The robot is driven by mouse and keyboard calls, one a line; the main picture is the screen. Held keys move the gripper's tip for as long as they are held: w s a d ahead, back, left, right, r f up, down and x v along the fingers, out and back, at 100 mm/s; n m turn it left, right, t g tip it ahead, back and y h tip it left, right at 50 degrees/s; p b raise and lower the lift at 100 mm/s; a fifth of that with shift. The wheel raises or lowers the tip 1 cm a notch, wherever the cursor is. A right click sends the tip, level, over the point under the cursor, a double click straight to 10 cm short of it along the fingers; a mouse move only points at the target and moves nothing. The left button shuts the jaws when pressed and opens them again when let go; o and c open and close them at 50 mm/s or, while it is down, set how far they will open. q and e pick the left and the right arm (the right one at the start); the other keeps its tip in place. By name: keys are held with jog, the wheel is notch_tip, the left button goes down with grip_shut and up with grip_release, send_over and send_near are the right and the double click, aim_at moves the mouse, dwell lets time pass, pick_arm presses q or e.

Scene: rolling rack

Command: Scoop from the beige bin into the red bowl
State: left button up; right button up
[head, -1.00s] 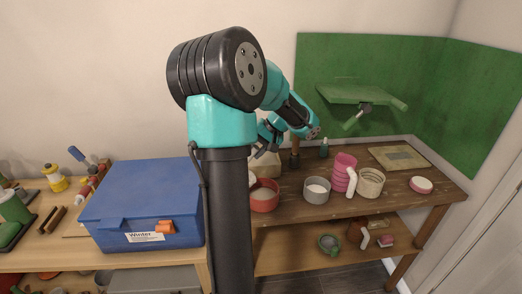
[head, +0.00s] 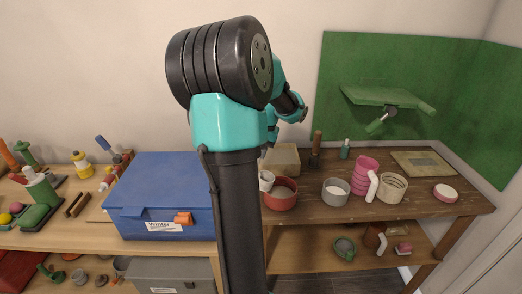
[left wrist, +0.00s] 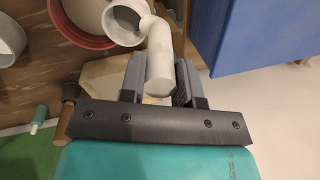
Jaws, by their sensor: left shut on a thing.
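My left gripper (left wrist: 160,85) is shut on the handle of a white scoop (left wrist: 160,45). The scoop's round cup lies in front of the edge of the red bowl (left wrist: 55,25) in the left wrist view; its inside looks grey and I cannot tell whether it holds anything. In the head view the white scoop (head: 266,181) shows beside the left rim of the red bowl (head: 281,205). The beige bin (head: 284,157) stands behind the bowl, partly hidden by my arm; the left gripper is hidden there. My right gripper is not in view.
A blue box (head: 160,195) stands left of my arm. Right of the bowl are a grey bowl (head: 336,196), a pink ribbed cup (head: 365,176) and a cream ribbed pot (head: 392,189). A wooden-handled tool (head: 316,148) and a small teal bottle (head: 345,150) stand behind.

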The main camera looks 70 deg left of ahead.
pick_arm(q)
jog(key=o, duration=0.5)
jog(key=shift+c, duration=0.2)
jog(key=c, duration=0.5)
jog(key=shift+o, duration=0.2)
jog(key=shift+r, duration=3.55)
jog(key=shift+t+h, duration=0.5)
jog(key=shift+t, duration=1)
